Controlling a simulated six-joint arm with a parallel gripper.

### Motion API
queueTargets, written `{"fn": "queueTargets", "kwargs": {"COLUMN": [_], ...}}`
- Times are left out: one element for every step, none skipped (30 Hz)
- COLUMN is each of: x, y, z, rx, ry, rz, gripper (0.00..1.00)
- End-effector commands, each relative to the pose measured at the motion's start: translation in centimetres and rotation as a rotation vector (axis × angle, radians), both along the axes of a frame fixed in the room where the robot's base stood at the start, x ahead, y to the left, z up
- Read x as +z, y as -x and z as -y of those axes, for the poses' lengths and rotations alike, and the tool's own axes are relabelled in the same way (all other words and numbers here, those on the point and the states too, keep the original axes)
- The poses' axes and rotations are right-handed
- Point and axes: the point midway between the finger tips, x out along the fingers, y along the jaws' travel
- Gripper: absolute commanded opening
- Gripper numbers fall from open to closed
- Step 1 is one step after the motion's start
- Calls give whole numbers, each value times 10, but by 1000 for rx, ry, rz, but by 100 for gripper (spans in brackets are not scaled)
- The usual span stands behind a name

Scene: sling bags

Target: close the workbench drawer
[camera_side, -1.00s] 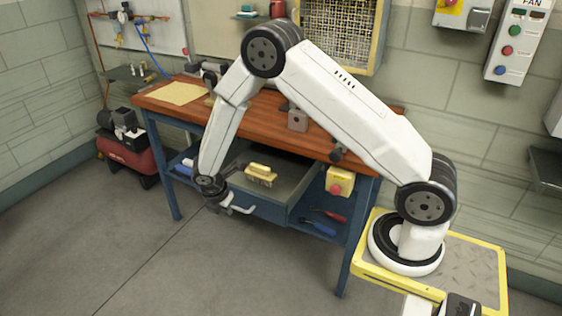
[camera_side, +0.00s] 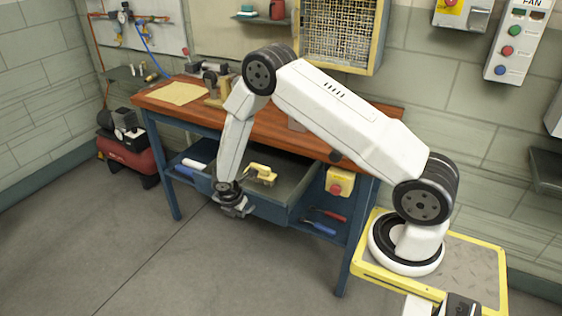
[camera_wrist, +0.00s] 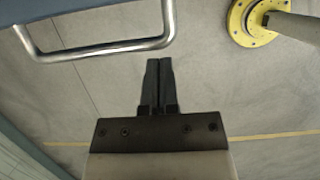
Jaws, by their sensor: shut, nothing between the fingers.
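The workbench drawer (camera_side: 268,210) is blue and stands pulled out under the wooden bench top. A yellow-handled brush (camera_side: 263,172) lies in it. My gripper (camera_side: 240,211) points down close to the drawer front and hides the handle in the side view. In the wrist view, the drawer's metal handle (camera_wrist: 100,50) curves across the upper left, with a strip of blue drawer front (camera_wrist: 28,36) beside it. My shut, empty fingers (camera_wrist: 158,62) lie just beside the handle's bar; whether they touch it I cannot tell.
The workbench (camera_side: 270,123) has a lower shelf with screwdrivers (camera_side: 322,229). A yellow box with a red button (camera_side: 338,183) hangs at its right. A red compressor (camera_side: 130,155) stands at the left. The floor in front is clear.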

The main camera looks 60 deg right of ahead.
Motion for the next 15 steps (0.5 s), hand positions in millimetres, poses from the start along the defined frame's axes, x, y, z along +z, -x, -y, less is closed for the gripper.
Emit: {"fn": "queueTargets", "kwargs": {"x": [0,0,0,0,0,0,0,0,0,0,0,0,0,0,0], "y": [0,0,0,0,0,0,0,0,0,0,0,0,0,0,0], "z": [0,0,0,0,0,0,0,0,1,1,2,3,4,6,9], "rx": [0,0,0,0,0,0,0,0,-1,-1,-1,-2,-2,-3,-4], "ry": [0,0,0,0,0,0,0,0,0,0,0,0,0,0,0], "rz": [0,0,0,0,0,0,0,0,0,0,0,1,0,0,0], "gripper": [0,0,0,0,0,0,0,0,0,0,0,0,0,0,0]}}
